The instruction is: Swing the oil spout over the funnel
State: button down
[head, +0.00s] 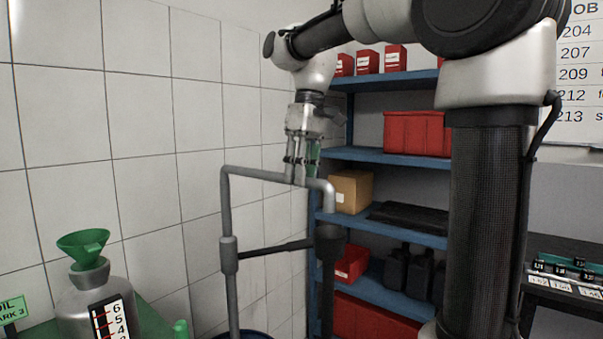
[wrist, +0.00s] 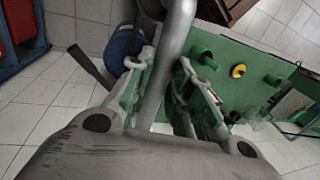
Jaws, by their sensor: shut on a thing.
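The oil spout (head: 262,174) is a grey pipe on an upright post, its arm reaching right in the head view and its end bent down. The green funnel (head: 84,243) sits upright in the neck of a grey jug (head: 93,288) at the lower left, well apart from the spout's end. My gripper (head: 298,172) is shut on the spout arm from above, near the bend. In the wrist view the spout (wrist: 168,60) runs between the fingers of my gripper (wrist: 160,82). I cannot make out the funnel for certain there.
A dark bar (head: 275,248) reaches right from the post to a dark upright part (head: 328,260). A blue shelf unit (head: 385,155) with bins stands close behind. A blue drum (head: 245,335) is at the post's foot. A green bench (wrist: 225,55) lies right in the wrist view.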

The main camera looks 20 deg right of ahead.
jog(key=s+a+m+t, duration=0.1)
jog(key=s+a+m, duration=0.2)
jog(key=a+m, duration=1)
jog(key=w+a+m, duration=0.1)
jog(key=w+a, duration=0.3)
jog(key=a, duration=0.3)
jog(key=w+a+m+t, duration=0.1)
jog(key=w+a+m, duration=0.1)
jog(key=w+a, duration=0.3)
jog(key=w+a+m+t+h, duration=0.1)
jog(key=w+a, duration=0.3)
jog(key=a, duration=0.7)
jog(key=shift+w+m, duration=0.25)
jog(key=shift+m, duration=0.25)
jog(key=shift+r, duration=0.15)
jog(key=c, duration=1.3)
grip_release()
jog(key=shift+w, duration=0.15)
